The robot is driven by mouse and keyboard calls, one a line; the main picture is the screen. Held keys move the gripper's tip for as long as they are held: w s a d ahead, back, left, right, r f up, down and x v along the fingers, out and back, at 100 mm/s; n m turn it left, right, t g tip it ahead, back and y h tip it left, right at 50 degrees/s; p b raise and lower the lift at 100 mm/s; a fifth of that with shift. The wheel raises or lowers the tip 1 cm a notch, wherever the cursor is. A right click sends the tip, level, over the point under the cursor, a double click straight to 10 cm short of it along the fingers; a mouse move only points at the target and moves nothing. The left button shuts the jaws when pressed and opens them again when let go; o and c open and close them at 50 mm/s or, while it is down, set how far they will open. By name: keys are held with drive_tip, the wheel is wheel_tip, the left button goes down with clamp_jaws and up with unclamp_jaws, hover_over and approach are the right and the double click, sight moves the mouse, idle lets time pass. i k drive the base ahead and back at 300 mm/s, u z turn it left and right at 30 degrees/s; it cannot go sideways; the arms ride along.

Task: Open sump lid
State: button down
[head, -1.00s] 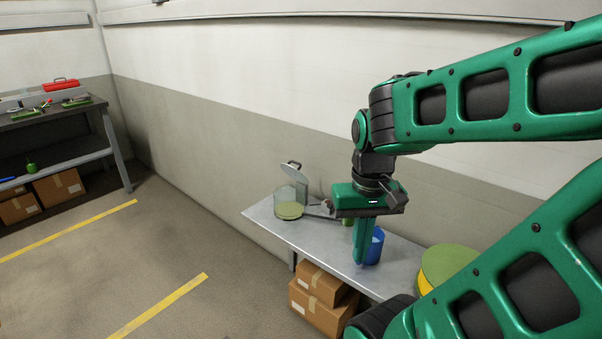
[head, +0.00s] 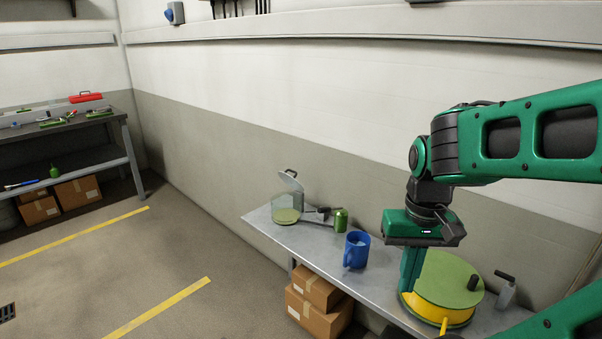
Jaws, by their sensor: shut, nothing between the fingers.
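A clear round container (head: 286,214) with a green bottom stands at the far left end of the grey bench. Its grey lid (head: 291,180) stands raised and tilted on the back side, with a dark knob on top. I cannot tell whether this is the sump the task names. My gripper (head: 408,286) points down, shut and empty, at the right part of the bench. It is well away from the lid and overlaps the left side of a yellow and green drum (head: 447,281) in the picture; touching cannot be told.
A blue mug (head: 356,250), a green can (head: 341,220) and dark tools stand between container and drum on the bench (head: 320,256). A grey bottle (head: 506,293) stands right of the drum. Cardboard boxes (head: 318,310) sit below.

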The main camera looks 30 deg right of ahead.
sight(291, 182)
drive_tip(key=i, duration=1)
